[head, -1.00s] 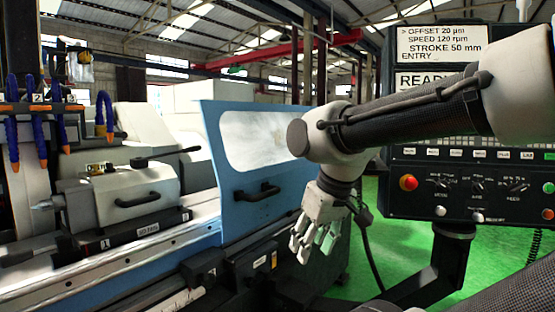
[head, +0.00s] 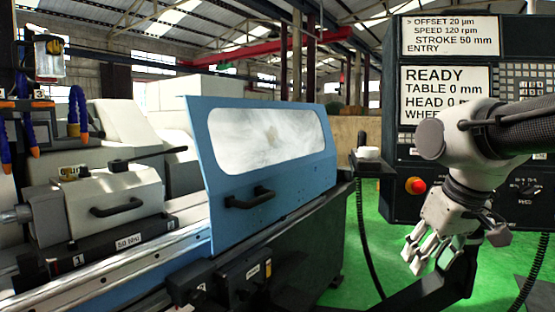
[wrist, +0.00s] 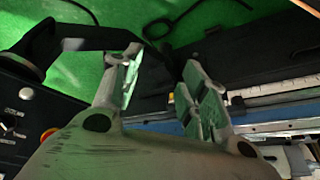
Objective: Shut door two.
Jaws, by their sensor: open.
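A blue door (head: 225,155) with a long clear window and a black bar handle (head: 250,196) stands upright on the right part of the grinder. No number on it is readable. To its left the machine is uncovered, with a pale headstock-like unit (head: 110,205) on the table showing. My gripper (head: 428,255) is to the right of the door, well apart from the handle, pointing down with its fingers spread and nothing between them. In the wrist view my gripper (wrist: 165,68) is open and empty over green floor and dark machine parts.
A control panel (head: 400,150) with a READY screen and a red stop button (head: 415,185) stands at the right, close behind my arm. Green floor (head: 345,250) lies between machine and panel. Blue coolant hoses (head: 78,105) hang at the left. A black cable hangs near the panel.

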